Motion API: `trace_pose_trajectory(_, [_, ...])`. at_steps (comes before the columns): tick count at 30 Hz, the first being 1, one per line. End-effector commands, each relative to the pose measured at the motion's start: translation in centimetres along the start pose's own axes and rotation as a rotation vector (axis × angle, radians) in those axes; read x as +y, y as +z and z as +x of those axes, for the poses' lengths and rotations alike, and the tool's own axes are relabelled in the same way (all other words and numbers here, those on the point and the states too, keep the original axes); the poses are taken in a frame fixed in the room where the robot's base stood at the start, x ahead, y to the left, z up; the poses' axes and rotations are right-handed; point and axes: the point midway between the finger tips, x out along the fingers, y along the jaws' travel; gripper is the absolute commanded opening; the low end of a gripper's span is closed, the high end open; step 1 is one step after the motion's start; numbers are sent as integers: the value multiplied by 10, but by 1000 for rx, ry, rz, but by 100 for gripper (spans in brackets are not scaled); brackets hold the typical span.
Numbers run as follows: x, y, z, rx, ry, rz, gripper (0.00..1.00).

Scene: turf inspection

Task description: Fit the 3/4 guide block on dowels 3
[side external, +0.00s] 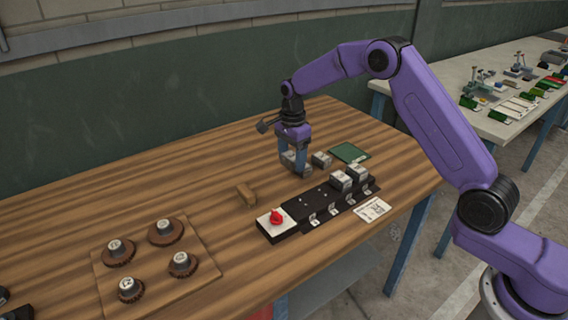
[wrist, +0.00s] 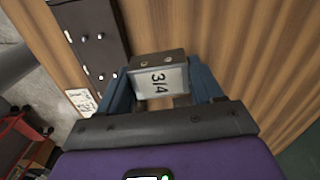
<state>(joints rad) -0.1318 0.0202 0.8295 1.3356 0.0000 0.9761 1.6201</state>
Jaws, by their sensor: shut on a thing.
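My gripper (side external: 294,163) is shut on a pale block marked 3/4; the block's label shows clearly in the wrist view (wrist: 160,84). The blue fingers hold it from both sides, low over the table behind the black dowel strip (side external: 301,207). Whether it touches the table I cannot tell. The strip has small dowels and white tags along its front. Two grey blocks (side external: 341,182) (side external: 358,173) sit at its right end, and its left part is bare. In the wrist view the strip (wrist: 90,22) lies at upper left, apart from the held block. The tag numbers are too small to read.
Another grey block (side external: 321,159) stands just right of my gripper, near a green mat (side external: 349,153). A red knob box (side external: 277,222) adjoins the strip's left end. A board with several round parts (side external: 151,279) is at left.

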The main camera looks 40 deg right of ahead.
Motion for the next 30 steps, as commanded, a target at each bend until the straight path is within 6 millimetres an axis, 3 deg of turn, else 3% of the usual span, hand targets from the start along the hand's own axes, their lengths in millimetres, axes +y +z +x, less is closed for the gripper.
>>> trace_pose_trajectory(15, [76,-4,-37,0,-2,1,31])
trace_pose_trajectory(21, [90,-7,-40,0,0,6,31])
trace_pose_trajectory(30, [97,-31,-21,2,-2,65,31])
